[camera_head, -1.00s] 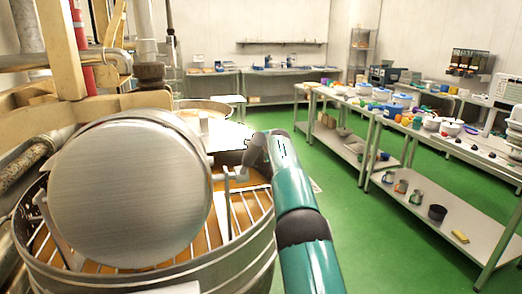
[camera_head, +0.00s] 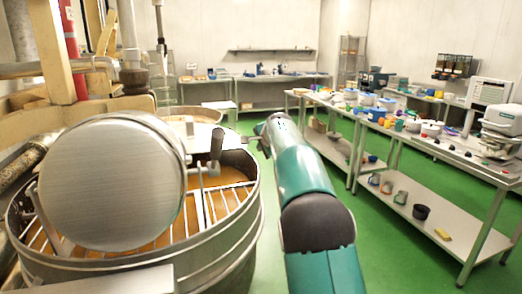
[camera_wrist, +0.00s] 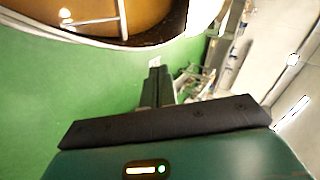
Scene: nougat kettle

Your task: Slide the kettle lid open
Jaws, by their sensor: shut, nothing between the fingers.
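The kettle (camera_head: 215,238) is a large round metal vessel at the left, with orange-brown contents. A wire grid (camera_head: 190,215) covers part of its opening, and a big round brushed-metal drum (camera_head: 110,185) stands over it. A dark upright handle (camera_head: 217,142) on a bracket is at the grid's right side. A flat grey metal piece (camera_head: 237,160) lies behind it; I cannot tell which part is the lid. My gripper (camera_wrist: 155,68) is shut and empty in the wrist view, over green floor outside the kettle's rim (camera_wrist: 100,42). In the head view my arm hides most of it.
A long steel table (camera_head: 400,128) with containers and dishes runs along the right, with a lower shelf (camera_head: 440,220). Wooden beams and pipes (camera_head: 75,70) crowd the upper left. Green floor (camera_head: 375,250) is clear between kettle and table.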

